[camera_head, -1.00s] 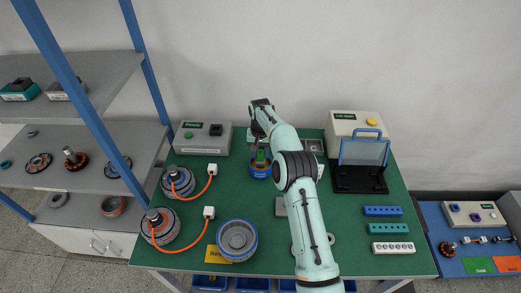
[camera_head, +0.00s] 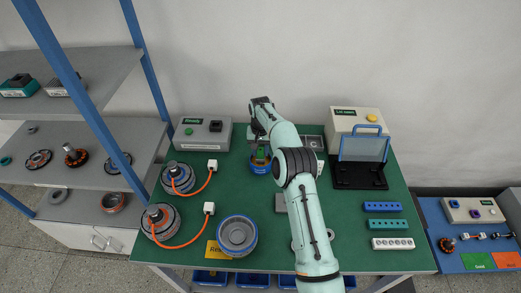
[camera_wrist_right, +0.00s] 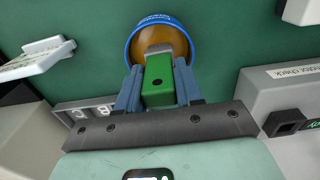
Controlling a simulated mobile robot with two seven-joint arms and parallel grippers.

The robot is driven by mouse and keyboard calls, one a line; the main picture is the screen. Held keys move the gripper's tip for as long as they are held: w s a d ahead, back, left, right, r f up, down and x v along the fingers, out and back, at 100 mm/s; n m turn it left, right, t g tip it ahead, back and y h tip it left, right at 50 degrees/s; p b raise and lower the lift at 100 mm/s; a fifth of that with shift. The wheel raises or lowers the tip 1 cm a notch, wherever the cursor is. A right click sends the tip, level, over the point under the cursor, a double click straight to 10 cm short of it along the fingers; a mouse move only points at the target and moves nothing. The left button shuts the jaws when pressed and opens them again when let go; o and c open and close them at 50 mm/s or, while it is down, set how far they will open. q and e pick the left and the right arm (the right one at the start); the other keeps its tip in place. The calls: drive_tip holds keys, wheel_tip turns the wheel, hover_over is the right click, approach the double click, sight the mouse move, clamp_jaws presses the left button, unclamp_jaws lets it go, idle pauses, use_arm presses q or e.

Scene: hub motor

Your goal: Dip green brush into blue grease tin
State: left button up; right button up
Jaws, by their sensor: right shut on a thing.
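The green brush (camera_wrist_right: 158,82) is held between the two blue fingers of my right gripper (camera_wrist_right: 159,90). The brush's grey end reaches over the open mouth of the blue grease tin (camera_wrist_right: 133,38), which shows brown-yellow grease inside. Whether the brush tip touches the grease cannot be told. In the head view my right gripper (camera_head: 260,150) is at the back middle of the green table, with the brush (camera_head: 260,155) pointing down at the tin (camera_head: 259,167). My left gripper is not in view.
A grey box with a green button (camera_head: 202,134) stands left of the tin. A white machine with a hinged clear cover (camera_head: 363,150) stands to the right. Two motors with orange cables (camera_head: 178,179) lie at the left, and a grey round housing (camera_head: 237,236) at the front.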

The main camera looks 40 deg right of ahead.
drive_tip(key=shift+r+p, duration=0.3)
drive_tip(key=shift+r, duration=1.1)
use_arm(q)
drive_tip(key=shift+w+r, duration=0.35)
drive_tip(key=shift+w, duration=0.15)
use_arm(e)
drive_tip(key=shift+r, duration=2.8)
